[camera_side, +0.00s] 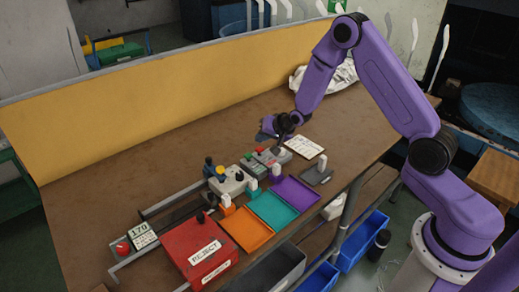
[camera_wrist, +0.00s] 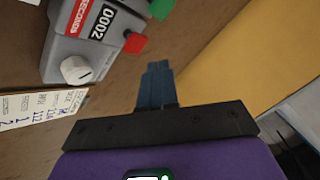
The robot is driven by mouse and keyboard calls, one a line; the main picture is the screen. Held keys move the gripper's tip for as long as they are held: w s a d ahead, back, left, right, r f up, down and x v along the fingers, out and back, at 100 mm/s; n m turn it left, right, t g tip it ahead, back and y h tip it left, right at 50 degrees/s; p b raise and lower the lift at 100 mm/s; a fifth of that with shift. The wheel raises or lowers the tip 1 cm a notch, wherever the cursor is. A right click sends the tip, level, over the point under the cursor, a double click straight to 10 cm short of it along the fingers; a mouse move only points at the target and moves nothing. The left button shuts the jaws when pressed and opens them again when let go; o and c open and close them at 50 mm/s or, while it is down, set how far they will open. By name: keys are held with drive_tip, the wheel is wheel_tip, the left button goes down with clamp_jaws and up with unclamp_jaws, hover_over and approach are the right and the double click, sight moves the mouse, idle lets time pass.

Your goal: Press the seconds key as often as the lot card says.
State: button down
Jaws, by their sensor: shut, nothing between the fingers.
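The grey seconds counter (camera_wrist: 75,45) has a red label, a white knob and a display reading 0002 in the wrist view. Its red key (camera_wrist: 135,43) stands out from the box; in the side view the red key (camera_side: 276,151) is small. My gripper (camera_wrist: 155,68) is shut and empty, its fingertips close to the red key, with a gap between them in the picture. In the side view my gripper (camera_side: 279,139) is just above the counter. The lot card (camera_wrist: 40,109) is partly cut off; a handwritten 2 shows at its lower end. The card (camera_side: 304,147) lies right of the counter.
A second counter with a green key (camera_side: 248,156) sits left of the seconds counter. Orange (camera_side: 240,242), teal (camera_side: 272,224) and purple (camera_side: 310,190) trays line the front edge, beside a red REJECT box (camera_side: 185,240).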

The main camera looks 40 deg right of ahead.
sight(262, 150)
drive_tip(key=shift+r, duration=2)
drive_tip(key=shift+a, duration=0.1)
drive_tip(key=s+a+r+n+g+y, duration=0.1)
drive_tip(key=s+a+r+n+g, duration=0.35)
drive_tip(key=s, duration=0.45)
drive_tip(key=s+a+r+n+g+y, duration=0.1)
drive_tip(key=s+a+r+n, duration=0.3)
drive_tip(key=s+a, duration=0.5)
drive_tip(key=s+d+r+n+g+h, duration=0.1)
drive_tip(key=s+d+n, duration=0.2)
drive_tip(key=s, duration=0.9)
drive_tip(key=s+d+r+n+g+h, duration=0.1)
drive_tip(key=s+d+r+n+g, duration=0.1)
drive_tip(key=s+n, duration=0.7)
drive_tip(key=s+d, duration=0.1)
drive_tip(key=s, duration=0.3)
drive_tip(key=shift+s+h, duration=0.2)
drive_tip(key=shift+h, duration=0.1)
drive_tip(key=shift+r+g, duration=0.1)
drive_tip(key=shift+g, duration=0.15)
